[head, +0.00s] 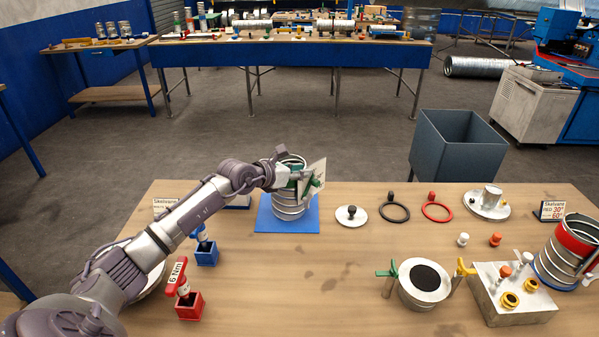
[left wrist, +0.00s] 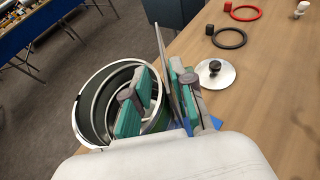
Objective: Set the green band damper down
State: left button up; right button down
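The green band damper (head: 289,201), a silvery ribbed spiral duct piece with a green band near its top, stands upright on a blue mat (head: 265,221). A pale flat plate (head: 317,170) stands at its right side. My left gripper (head: 292,178) is at the damper's top rim. In the left wrist view the damper (left wrist: 82,120) shows its open top. One teal-padded finger of my left gripper (left wrist: 160,100) reaches inside the opening, the other is outside beyond the plate (left wrist: 163,62). Whether the pads press on the wall and plate cannot be told. My right gripper is out of view.
Right of the mat lie a knobbed disc (head: 351,216), a black ring (head: 394,212) and a red ring (head: 437,211). A red-banded duct (head: 572,250) stands at the far right. A grey bin (head: 455,150) is beyond the table. The table's front middle is clear.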

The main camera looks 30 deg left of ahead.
pick_arm(q)
jog(key=shift+o, duration=1)
jog(key=shift+s+r, duration=0.1)
jog(key=b+v, duration=0.3)
jog(key=v, duration=0.9)
